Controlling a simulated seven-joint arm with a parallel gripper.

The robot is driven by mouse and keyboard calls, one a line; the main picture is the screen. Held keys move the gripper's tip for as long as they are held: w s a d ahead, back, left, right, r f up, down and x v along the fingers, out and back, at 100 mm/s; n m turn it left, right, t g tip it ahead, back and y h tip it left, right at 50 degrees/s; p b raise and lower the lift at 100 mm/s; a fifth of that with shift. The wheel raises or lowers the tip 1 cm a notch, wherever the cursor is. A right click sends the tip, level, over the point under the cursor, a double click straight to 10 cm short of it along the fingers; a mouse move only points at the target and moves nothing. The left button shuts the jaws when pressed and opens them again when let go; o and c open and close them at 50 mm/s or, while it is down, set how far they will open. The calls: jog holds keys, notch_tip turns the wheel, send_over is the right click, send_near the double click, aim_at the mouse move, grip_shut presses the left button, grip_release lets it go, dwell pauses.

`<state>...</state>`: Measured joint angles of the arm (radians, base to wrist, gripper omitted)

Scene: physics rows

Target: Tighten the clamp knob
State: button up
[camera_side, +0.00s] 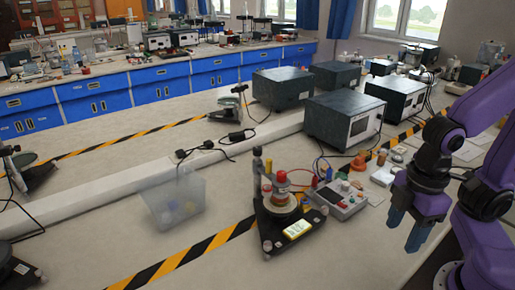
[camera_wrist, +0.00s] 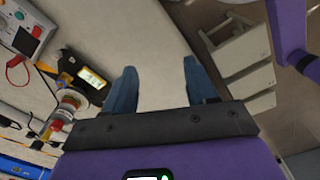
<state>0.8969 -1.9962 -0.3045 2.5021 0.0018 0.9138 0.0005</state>
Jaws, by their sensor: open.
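A black-based apparatus (camera_side: 268,235) stands on the bench at the middle of the side view, with a round stack and a yellow-lit display. A red knob (camera_side: 281,178) sits on top of its stack; I cannot tell for sure that this is the clamp knob. In the wrist view the apparatus shows at the left, with its display (camera_wrist: 92,77) and its stack (camera_wrist: 68,106). My gripper (camera_side: 406,236) is to the right of the apparatus, apart from it, with blue fingers pointing down. In the wrist view my gripper (camera_wrist: 161,68) is open, with nothing between its fingers.
A control box with knobs and leads (camera_side: 340,198) stands just right of the apparatus; it also shows in the wrist view (camera_wrist: 25,38). A clear bin (camera_side: 172,205) is to the left. Grey instrument boxes (camera_side: 343,118) stand behind. Bare bench lies between my gripper and the apparatus.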

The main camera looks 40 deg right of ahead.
notch_tip(320, 180, up, 13)
jog(key=m+t+y, duration=0.2)
jog(key=m+t, duration=0.1)
jog(key=m, duration=0.3)
send_over(258, 148)
jog(key=s+d, duration=0.4)
jog(key=s, duration=0.2)
jog(key=x, duration=1.7)
jog(key=shift+w+f, duration=0.2)
jog(key=shift+w, duration=0.2)
jog(key=shift+a+t, duration=0.1)
jog(key=shift+t, duration=0.2)
jog(key=c, duration=1.1)
